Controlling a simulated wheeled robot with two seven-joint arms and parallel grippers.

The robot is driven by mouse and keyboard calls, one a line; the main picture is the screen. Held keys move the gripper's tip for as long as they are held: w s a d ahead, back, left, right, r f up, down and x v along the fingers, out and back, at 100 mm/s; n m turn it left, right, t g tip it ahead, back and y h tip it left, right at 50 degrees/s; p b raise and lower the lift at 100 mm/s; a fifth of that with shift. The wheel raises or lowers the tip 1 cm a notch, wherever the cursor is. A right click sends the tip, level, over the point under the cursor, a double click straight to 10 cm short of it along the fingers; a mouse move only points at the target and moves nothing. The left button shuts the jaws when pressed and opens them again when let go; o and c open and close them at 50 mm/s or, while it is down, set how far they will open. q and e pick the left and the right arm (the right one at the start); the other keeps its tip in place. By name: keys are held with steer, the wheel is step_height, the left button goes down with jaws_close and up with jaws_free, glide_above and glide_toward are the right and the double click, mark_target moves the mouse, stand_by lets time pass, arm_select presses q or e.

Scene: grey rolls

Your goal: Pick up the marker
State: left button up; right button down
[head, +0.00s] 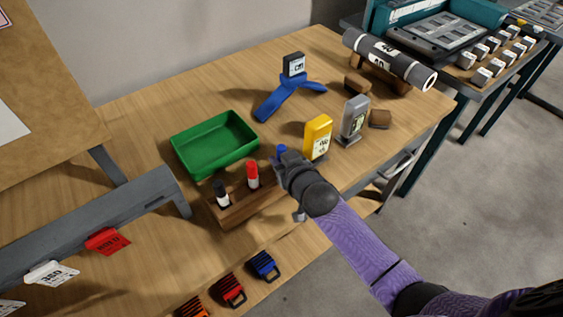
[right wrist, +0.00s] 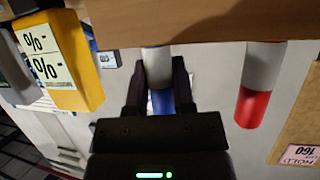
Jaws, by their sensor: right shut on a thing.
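A blue marker (head: 281,149) stands at the right end of a wooden holder (head: 238,209), mostly hidden by my right gripper (head: 287,164). In the right wrist view the blue marker (right wrist: 161,100) has a white body and blue cap, and my right gripper (right wrist: 160,92) is shut on it around the cap. Its white end still meets the edge of the wooden holder (right wrist: 200,22). A red marker (head: 252,172) and a black marker (head: 221,193) stand in the same holder. The red marker also shows in the right wrist view (right wrist: 252,106). My left gripper is out of view.
A green tray (head: 214,143) lies behind the holder. A blue stand (head: 285,94) is farther back. Coloured clips (head: 263,266) lie near the front.

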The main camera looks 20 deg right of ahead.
steer(key=shift+r, duration=0.1)
step_height(320, 180, up, 10)
steer(key=p, duration=0.4)
steer(key=shift+p, duration=0.3)
steer(key=c, duration=1)
jaws_free()
jaws_close()
step_height(320, 180, up, 7)
steer(key=p, duration=0.7)
steer(key=shift+p, duration=0.3)
